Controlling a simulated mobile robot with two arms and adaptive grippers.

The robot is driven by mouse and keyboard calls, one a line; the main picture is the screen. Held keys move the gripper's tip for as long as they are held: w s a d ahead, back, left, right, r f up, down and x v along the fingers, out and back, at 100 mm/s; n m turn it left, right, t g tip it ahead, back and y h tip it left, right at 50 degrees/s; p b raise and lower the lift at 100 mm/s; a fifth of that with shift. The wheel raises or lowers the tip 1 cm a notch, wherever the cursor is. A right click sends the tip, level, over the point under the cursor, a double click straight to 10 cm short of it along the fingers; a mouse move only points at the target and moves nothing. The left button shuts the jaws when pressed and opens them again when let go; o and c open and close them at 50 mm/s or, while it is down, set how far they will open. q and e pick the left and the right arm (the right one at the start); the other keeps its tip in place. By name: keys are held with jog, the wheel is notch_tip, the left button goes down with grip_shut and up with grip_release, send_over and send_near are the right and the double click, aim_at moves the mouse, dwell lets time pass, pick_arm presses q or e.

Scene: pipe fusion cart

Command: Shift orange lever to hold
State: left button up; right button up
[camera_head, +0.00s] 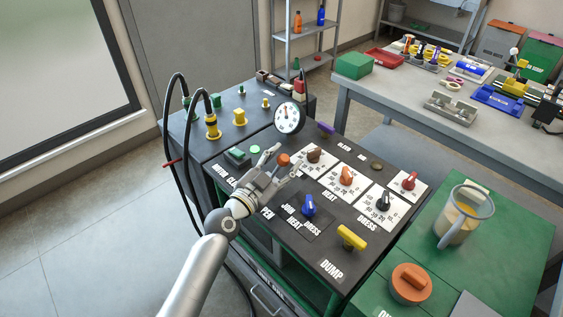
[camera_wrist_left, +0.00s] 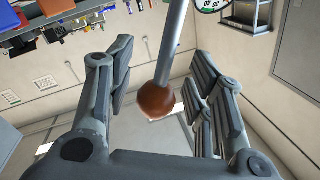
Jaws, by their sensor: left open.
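The orange lever shows in the head view as an orange ball knob (camera_head: 283,159) on the dark cart panel, left of the white dial plates. In the left wrist view its orange-brown ball (camera_wrist_left: 157,101) sits on the end of a grey rod. My left gripper (camera_head: 287,162) is open at the lever. In the left wrist view its two fingers (camera_wrist_left: 160,88) stand on either side of the ball and rod, with gaps on both sides. The lever's base is hidden in the head view. My right gripper is out of view.
A round gauge (camera_head: 289,117) stands just behind the lever. Orange (camera_head: 346,176), blue (camera_head: 308,205) and yellow (camera_head: 351,237) knobs sit on the panel to the right and front. Black hoses (camera_head: 172,125) arch at the left. A clear jug (camera_head: 463,217) stands on the green surface.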

pick_arm(q)
grip_shut()
jog(key=shift+w+a+r+n+p, duration=0.45)
jog(key=shift+w+a+n+p, duration=0.2)
jog(key=shift+n, duration=0.25)
jog(key=shift+w+a+n+g, duration=0.5)
jog(key=shift+w+a+n, duration=0.55)
jog(key=shift+n, duration=0.35)
grip_release()
jog(key=shift+s, duration=0.1)
jog(key=v, duration=1.2)
